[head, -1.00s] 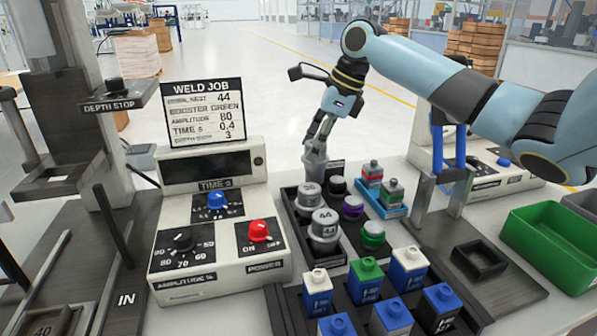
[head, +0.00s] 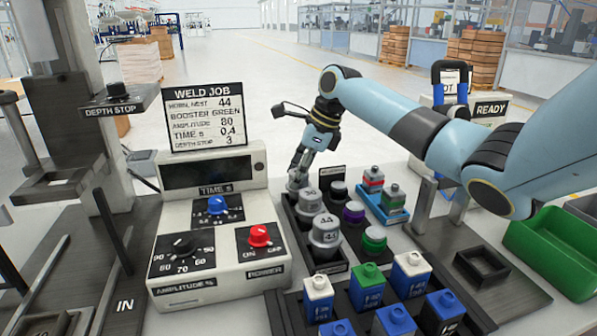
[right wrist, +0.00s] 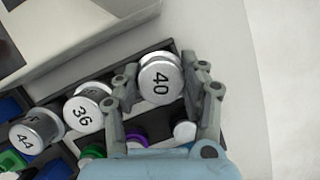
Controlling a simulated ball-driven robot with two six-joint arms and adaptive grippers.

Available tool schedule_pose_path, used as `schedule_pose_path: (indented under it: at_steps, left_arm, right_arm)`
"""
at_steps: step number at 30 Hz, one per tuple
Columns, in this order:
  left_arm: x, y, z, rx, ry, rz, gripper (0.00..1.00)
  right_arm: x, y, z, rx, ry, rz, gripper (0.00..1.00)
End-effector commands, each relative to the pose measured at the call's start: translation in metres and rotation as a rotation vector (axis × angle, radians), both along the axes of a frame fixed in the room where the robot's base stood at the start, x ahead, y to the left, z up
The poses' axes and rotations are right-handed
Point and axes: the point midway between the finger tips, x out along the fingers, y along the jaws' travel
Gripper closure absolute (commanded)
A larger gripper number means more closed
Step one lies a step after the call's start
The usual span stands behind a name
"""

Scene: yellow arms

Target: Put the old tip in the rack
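The silver tip marked 40 (right wrist: 161,84) sits between the fingers of my right gripper (right wrist: 160,75) in the right wrist view. The fingers touch its sides or lie very close, and I take them as shut on it. In the head view my right gripper (head: 297,180) is low at the far end of the dark tip rack (head: 330,268), and the tip 40 is mostly hidden there. Tip 36 (head: 310,200) and tip 44 (head: 325,233) stand upright in the same row. Whether tip 40 is fully seated is not clear. My left gripper is out of view.
Beside the rack, a row holds black, purple-ringed and green-ringed pieces (head: 374,240). A blue tray (head: 395,215) holds small coloured blocks. Labelled bottles (head: 318,292) stand in front. The weld control box (head: 215,225) is close on the left; a green bin (head: 555,250) is at right.

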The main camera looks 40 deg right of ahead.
Motion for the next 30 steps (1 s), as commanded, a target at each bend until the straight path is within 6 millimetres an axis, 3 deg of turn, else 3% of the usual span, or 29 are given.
schedule_pose_path:
  at_steps: [1,5,15,30]
  left_arm:
    - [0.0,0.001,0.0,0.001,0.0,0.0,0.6]
    - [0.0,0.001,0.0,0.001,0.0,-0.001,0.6]
    - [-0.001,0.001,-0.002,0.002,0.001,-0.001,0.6]
    - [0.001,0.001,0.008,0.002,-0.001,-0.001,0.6]
  right_arm:
    - [0.0,0.0,0.0,0.001,0.001,0.0,0.51]
    - [0.0,0.0,0.0,0.0,0.001,0.0,0.34]
    - [-0.001,-0.001,0.004,-0.002,0.0,0.001,0.34]
    - [-0.032,-0.023,0.096,-0.004,0.0,0.002,0.34]
